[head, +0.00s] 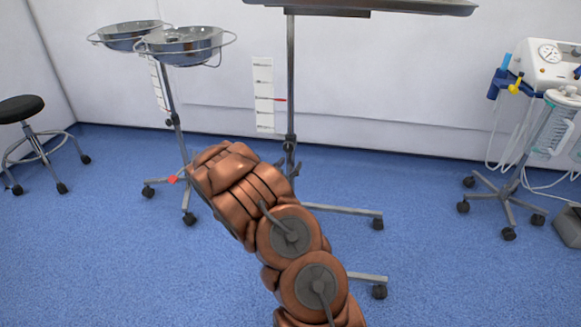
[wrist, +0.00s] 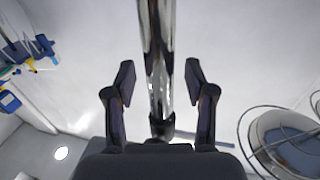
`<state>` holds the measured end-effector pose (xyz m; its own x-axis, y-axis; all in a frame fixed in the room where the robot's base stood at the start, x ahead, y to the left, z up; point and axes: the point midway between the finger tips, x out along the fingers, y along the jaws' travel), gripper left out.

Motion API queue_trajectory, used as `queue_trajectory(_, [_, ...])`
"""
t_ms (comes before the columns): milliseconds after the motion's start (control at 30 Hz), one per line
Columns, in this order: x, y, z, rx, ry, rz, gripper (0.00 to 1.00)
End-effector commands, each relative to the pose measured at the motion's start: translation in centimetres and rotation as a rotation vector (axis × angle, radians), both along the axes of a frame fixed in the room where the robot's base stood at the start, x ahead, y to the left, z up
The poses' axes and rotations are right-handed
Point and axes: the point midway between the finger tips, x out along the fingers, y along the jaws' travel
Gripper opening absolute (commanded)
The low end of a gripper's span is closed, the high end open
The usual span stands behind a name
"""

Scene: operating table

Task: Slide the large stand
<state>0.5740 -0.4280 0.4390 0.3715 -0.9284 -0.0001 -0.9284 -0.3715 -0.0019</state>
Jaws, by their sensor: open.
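The large stand is a metal pole (head: 291,75) with a flat tray (head: 370,6) on top, cut off by the head view's upper edge, and a wheeled base (head: 345,210). My arm covers part of the base. In the wrist view the shiny pole (wrist: 155,50) runs upright between the two dark fingers of my gripper (wrist: 158,80). The gripper is open, with a gap on each side of the pole. In the head view my own arm hides the fingers.
A two-basin stand (head: 185,42) on wheels is just left of the large stand. A stool (head: 20,108) is at far left. A wheeled suction unit (head: 550,65) with hoses stands at right. A white wall (head: 400,85) is behind; blue floor (head: 440,270) is clear at front right.

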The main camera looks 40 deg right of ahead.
Motion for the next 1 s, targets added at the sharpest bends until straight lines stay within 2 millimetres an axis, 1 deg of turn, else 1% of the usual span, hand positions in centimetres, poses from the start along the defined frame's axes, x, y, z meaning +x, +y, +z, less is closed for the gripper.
queue_trajectory(33, [0.08, -0.4, -0.07, -0.001, -0.002, -0.001, 0.55])
queue_trajectory(200, [0.34, -0.98, 0.0, -0.003, 0.001, 0.0, 0.55])
queue_trajectory(533, [0.38, -1.1, 0.02, -0.002, 0.002, 0.0, 0.53])
queue_trajectory(1000, [0.39, -1.08, 0.02, -0.001, 0.002, 0.001, 0.04])
